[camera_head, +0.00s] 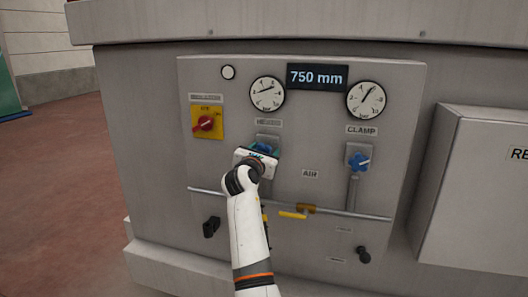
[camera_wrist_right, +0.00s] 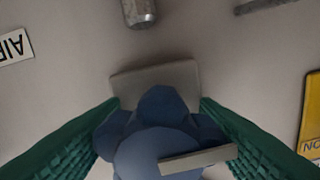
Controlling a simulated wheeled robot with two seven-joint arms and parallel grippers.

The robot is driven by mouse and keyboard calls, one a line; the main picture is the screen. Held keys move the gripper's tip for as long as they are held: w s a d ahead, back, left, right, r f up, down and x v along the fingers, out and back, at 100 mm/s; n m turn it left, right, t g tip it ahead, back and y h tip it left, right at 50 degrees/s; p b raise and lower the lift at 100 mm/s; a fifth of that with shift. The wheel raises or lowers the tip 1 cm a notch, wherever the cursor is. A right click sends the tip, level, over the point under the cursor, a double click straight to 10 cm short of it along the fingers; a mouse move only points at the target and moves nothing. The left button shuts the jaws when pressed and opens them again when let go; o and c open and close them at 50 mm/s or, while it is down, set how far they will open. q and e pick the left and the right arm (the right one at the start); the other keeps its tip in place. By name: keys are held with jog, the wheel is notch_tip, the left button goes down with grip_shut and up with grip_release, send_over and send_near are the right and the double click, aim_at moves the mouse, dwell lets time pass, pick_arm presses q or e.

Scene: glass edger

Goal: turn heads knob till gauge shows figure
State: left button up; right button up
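The HEADS knob (camera_wrist_right: 160,125) is a blue lobed knob with a pale pointer bar, on the grey panel (camera_head: 300,190). My right gripper (camera_head: 262,150) is at it, and hides most of it in the head view. In the right wrist view the green finger pads stand on both sides of the knob and appear to touch its lobes. The HEADS gauge (camera_head: 267,92) is the left round dial above the knob; its needle points up and right, its figures too small to read surely. My left gripper is not in view.
Right of my arm are the blue CLAMP knob (camera_head: 358,161) and its gauge (camera_head: 366,100). A display (camera_head: 317,77) reads 750 mm. A red switch on a yellow plate (camera_head: 208,121) is at left. A yellow-handled valve (camera_head: 293,214) and a pipe (camera_head: 350,213) lie below.

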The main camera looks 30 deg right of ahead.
jog(key=c, duration=0.5)
jog(key=shift+c, duration=0.2)
jog(key=shift+m, duration=0.3)
jog(key=m, duration=0.2)
jog(key=shift+m, duration=0.4)
jog(key=m, duration=0.4)
jog(key=shift+m, duration=0.3)
jog(key=m+b, duration=0.2)
jog(key=m, duration=0.3)
jog(key=shift+f, duration=0.1)
jog(key=m+b, duration=0.3)
jog(key=m, duration=0.2)
jog(key=shift+m, duration=0.4)
